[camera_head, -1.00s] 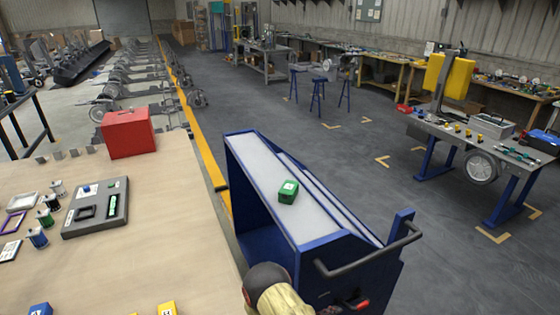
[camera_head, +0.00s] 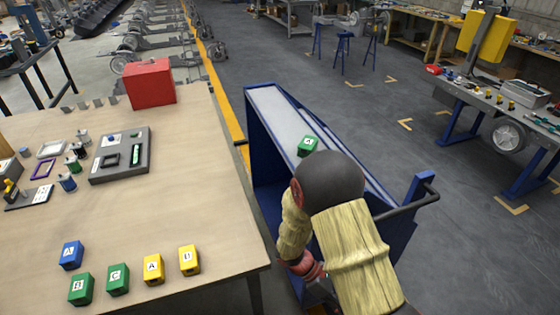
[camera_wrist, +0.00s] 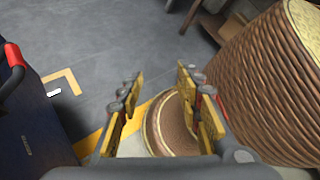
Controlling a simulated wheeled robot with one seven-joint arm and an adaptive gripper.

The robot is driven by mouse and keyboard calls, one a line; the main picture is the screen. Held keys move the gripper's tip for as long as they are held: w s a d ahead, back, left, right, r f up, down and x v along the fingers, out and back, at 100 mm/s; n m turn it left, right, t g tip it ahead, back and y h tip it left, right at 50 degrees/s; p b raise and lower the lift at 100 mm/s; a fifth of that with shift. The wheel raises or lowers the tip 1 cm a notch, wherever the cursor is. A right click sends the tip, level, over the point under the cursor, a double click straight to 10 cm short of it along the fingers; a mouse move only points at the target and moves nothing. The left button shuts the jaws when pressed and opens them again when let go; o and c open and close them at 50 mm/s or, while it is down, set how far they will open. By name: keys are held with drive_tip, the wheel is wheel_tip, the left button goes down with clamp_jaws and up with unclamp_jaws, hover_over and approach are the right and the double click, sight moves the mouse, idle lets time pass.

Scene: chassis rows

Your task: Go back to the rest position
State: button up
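My gripper (camera_wrist: 160,100) shows in the wrist view with its two yellow-padded fingers spread apart and nothing between them. It hangs above the grey floor, with the blue cart's side (camera_wrist: 35,125) at the left. In the head view my arm rises in front of the blue cart (camera_head: 262,165), and my gripper is not clearly visible there. A green box (camera_head: 307,145) with a white label rests on the cart's pale top, just beyond my arm and apart from the gripper.
The wooden table (camera_head: 140,218) at the left bears a red toolbox (camera_head: 151,84), a grey tray (camera_head: 101,166) and several coloured boxes near its front edge. A grey workbench (camera_head: 470,98) stands at the right. Open floor (camera_head: 340,115) lies beyond the cart.

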drive_tip(key=s+a+r+m+t+y, duration=0.2)
drive_tip(key=a+r+m+y, duration=0.15)
drive_tip(key=r+m, duration=0.45)
drive_tip(key=s+a+r+m+t+y, duration=0.15)
drive_tip(key=r+m+y, duration=0.4)
drive_tip(key=r, duration=0.55)
drive_tip(key=s+d+r+m+t, duration=0.1)
drive_tip(key=s+r+t, duration=0.1)
drive_tip(key=r, duration=0.6)
drive_tip(key=s+d+r+m+t, duration=0.1)
drive_tip(key=s+r+m+t, duration=0.1)
drive_tip(key=r+t, duration=0.3)
wheel_tip(320, 180, up, 3)
drive_tip(key=shift+r+y, duration=0.1)
drive_tip(key=shift+y, duration=0.2)
